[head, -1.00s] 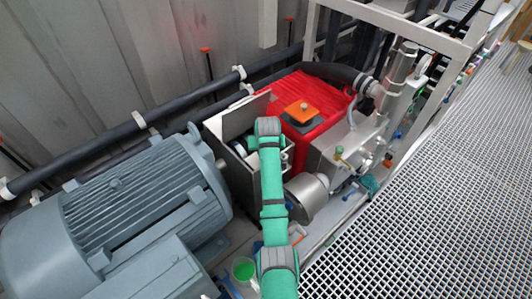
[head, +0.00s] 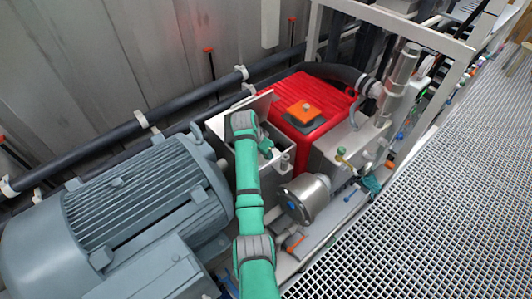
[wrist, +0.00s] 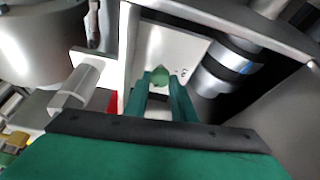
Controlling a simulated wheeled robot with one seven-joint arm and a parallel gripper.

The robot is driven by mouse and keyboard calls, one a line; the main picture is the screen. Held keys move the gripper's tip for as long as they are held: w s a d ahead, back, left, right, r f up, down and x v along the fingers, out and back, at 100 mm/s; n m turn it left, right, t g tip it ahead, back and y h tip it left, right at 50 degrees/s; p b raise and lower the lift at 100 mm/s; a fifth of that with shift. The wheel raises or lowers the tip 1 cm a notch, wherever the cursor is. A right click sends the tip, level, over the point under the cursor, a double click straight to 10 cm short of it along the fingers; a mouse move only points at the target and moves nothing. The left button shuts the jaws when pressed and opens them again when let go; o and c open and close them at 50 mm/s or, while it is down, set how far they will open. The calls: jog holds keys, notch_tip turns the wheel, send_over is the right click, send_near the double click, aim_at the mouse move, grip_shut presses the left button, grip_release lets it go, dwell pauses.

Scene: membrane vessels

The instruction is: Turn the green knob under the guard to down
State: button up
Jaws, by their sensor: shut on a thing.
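The green knob (wrist: 160,76) shows in the wrist view, on a pale plate inside the grey metal guard (wrist: 270,12). My gripper (wrist: 160,82) has its two green fingers on either side of the knob and is shut on it. The fingers hide part of the knob, and I cannot tell which way it points. In the head view my gripper (head: 268,148) reaches into the box-like guard (head: 262,104) from the open top, and my arm hides the knob there.
A silver cylinder with a dark band (wrist: 230,65) stands close right of the fingers. A red box with an orange knob (head: 304,112) lies behind the guard. A large grey motor (head: 130,210) is on the left, a steel vessel (head: 308,200) on the right. The grating walkway (head: 440,190) is clear.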

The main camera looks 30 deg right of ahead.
jog(key=shift+d+r+m, duration=0.15)
jog(key=shift+m, duration=0.25)
jog(key=o, duration=1.1)
jog(key=shift+c, duration=0.2)
jog(key=v, duration=1)
jog(key=shift+a+r, duration=0.25)
jog(key=shift+r, duration=0.1)
jog(key=shift+w, duration=0.15)
